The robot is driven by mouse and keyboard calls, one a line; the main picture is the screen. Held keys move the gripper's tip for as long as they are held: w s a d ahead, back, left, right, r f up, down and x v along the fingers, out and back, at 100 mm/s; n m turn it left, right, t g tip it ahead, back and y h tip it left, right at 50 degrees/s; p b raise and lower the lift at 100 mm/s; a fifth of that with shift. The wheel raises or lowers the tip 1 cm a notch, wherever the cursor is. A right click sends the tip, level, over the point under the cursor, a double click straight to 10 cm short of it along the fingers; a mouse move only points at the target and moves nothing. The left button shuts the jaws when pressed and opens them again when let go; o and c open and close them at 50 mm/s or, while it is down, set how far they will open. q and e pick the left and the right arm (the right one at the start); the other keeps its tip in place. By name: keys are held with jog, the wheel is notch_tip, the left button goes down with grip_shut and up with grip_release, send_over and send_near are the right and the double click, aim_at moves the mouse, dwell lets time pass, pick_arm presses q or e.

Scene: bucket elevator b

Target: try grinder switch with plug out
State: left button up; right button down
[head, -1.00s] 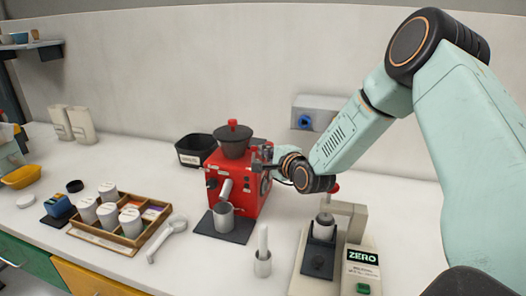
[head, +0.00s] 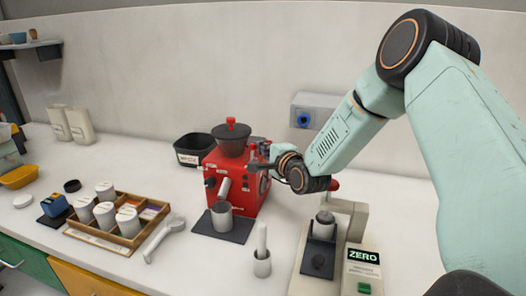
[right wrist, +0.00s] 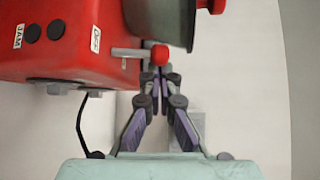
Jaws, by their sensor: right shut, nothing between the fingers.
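The red grinder (head: 223,181) with its dark hopper (head: 231,141) stands on the counter. The right wrist view shows its red body (right wrist: 60,45), an "OFF" label (right wrist: 95,40), a "JAM" label (right wrist: 18,37) and a grey lever with a red ball end (right wrist: 159,55). My right gripper (head: 260,163) is at the grinder's right side, shut and empty. Its fingertips (right wrist: 158,76) are close by the lever's red end; I cannot tell whether they touch. A wall box with a blue round socket (head: 303,120) is behind. A black cable (right wrist: 82,125) hangs below the grinder. My left gripper is not in view.
A metal cup (head: 222,214) stands before the grinder. A black bin (head: 190,150) is behind left. A wooden tray (head: 130,238) holds white-lidded jars. A spoon-like tool (head: 165,240) and a scale marked "ZERO" (head: 362,256) are in front. Free counter lies at right.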

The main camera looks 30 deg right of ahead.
jog(key=n+t+b, duration=0.1)
jog(key=b, duration=0.2)
jog(key=s+a+n+t+b, duration=0.1)
jog(key=b, duration=0.2)
jog(key=a+n+t+b, duration=0.1)
jog(key=n+t+b, duration=0.1)
jog(key=b, duration=0.1)
jog(key=shift+s+f, duration=0.1)
jog(key=shift+s, duration=0.2)
jog(key=shift+d+r, duration=0.1)
jog(key=shift+r, duration=0.2)
notch_tip(320, 180, up, 10)
jog(key=shift+f, duration=0.1)
dwell(0.5)
